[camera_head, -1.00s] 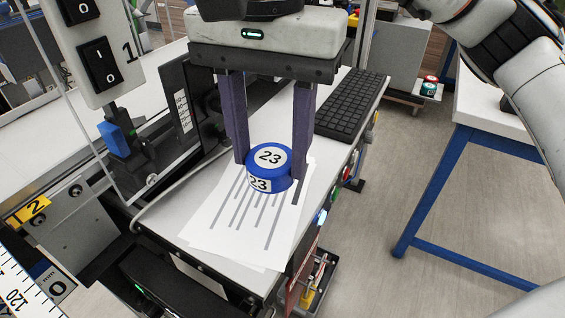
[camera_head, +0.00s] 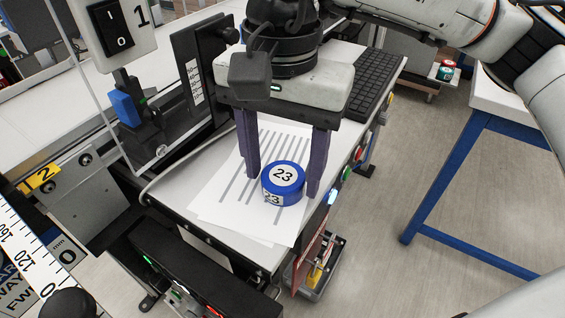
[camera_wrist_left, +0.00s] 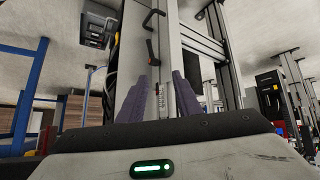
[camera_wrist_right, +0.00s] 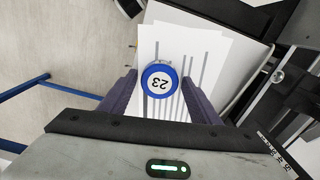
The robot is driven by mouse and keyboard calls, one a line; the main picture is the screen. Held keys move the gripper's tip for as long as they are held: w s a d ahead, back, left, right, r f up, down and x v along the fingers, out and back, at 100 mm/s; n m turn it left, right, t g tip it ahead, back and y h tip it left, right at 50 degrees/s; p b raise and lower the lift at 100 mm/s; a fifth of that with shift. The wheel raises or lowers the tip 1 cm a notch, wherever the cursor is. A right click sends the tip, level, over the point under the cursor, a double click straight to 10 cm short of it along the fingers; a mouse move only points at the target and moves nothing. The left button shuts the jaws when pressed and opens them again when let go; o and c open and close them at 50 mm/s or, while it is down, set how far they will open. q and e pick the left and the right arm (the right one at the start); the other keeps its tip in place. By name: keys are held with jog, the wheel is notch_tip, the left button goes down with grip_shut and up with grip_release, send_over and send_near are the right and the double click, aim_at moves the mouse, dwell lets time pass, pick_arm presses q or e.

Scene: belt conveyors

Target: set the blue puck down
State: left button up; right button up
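The blue puck (camera_head: 283,185), with a white top marked 23, lies flat on striped white paper sheets (camera_head: 215,205) on the light worktop. My right gripper (camera_head: 281,188) is above it, its two dark purple fingers standing on either side of the puck. In the right wrist view the puck (camera_wrist_right: 160,79) sits between the fingertips with a gap on both sides, so the gripper is open. My left gripper (camera_wrist_left: 162,76) shows only in its own wrist view, open with nothing between its fingers.
A black keyboard (camera_head: 374,82) lies behind the gripper on the worktop. A switch panel (camera_head: 118,28) and a dark upright plate stand to the left. Coloured buttons line the worktop's right edge. A blue-legged table (camera_head: 450,185) stands at right, with open floor between.

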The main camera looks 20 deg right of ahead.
aim_at(283, 176)
jog(key=shift+o, duration=0.4)
jog(key=shift+r+p, duration=0.3)
jog(key=shift+p, duration=0.05)
notch_tip(283, 176, up, 12)
jog(key=p, duration=0.1)
jog(key=shift+f, duration=0.15)
